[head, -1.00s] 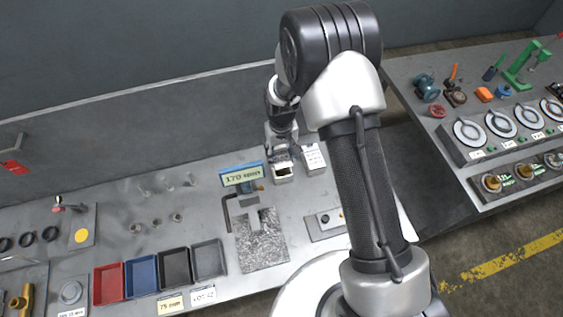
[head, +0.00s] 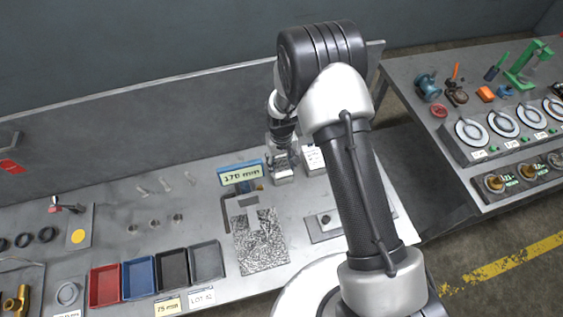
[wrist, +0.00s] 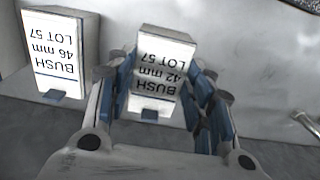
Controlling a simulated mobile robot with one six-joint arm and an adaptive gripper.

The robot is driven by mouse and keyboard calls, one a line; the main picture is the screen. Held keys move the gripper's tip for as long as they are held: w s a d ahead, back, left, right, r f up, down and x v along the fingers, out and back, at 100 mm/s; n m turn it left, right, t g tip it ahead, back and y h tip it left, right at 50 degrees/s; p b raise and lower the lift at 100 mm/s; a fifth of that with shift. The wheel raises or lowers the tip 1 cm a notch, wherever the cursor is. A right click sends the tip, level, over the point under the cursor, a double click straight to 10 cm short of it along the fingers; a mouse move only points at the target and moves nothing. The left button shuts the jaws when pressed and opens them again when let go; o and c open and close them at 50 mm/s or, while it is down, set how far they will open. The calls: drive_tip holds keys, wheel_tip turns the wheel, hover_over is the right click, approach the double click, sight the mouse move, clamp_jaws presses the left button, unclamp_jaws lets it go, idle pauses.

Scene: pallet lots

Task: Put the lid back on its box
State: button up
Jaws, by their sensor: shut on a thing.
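A white box (head: 284,179) stands at the back of the grey bench in the head view, below my gripper (head: 281,160). The print there reads BUSH 42 mm LOT 57, upside down in the picture. The gripper is shut on the lid, which is at the box top. No open inside shows now. I cannot tell whether the lid is fully seated, as the fingers and arm hide part of it.
A second white box (wrist: 60,55), marked BUSH 46 mm LOT 57, stands close to the left in the wrist view. A blue-framed 170 mm sign (head: 241,174) stands beside the work spot in the head view. Several coloured trays (head: 141,259) line the bench front.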

drive_tip(key=o, duration=0.8)
drive_tip(key=shift+f, duration=0.15)
drive_tip(key=shift+o, duration=0.2)
wheel_tip(320, 180, up, 13)
drive_tip(key=p, duration=0.3)
drive_tip(key=shift+r, duration=0.2)
wheel_tip(320, 180, up, 12)
drive_tip(key=t, duration=0.1)
hover_over(282, 166)
drive_tip(key=s+d, duration=0.2)
drive_tip(key=d, duration=0.2)
drive_tip(key=s+d+r+m+t, duration=0.1)
drive_tip(key=s+d+r, duration=0.2)
drive_tip(key=s+r, duration=0.35)
drive_tip(key=s+d+r+m+t, duration=0.1)
drive_tip(key=s+d+r, duration=0.2)
drive_tip(key=s+r, duration=0.2)
drive_tip(key=s+d+r+m+t, duration=0.1)
drive_tip(key=s+d+r, duration=0.3)
drive_tip(key=s, duration=0.8)
drive_tip(key=shift+s+r+t, duration=0.25)
drive_tip(key=shift+r+t, duration=0.05)
drive_tip(key=shift+r, duration=0.05)
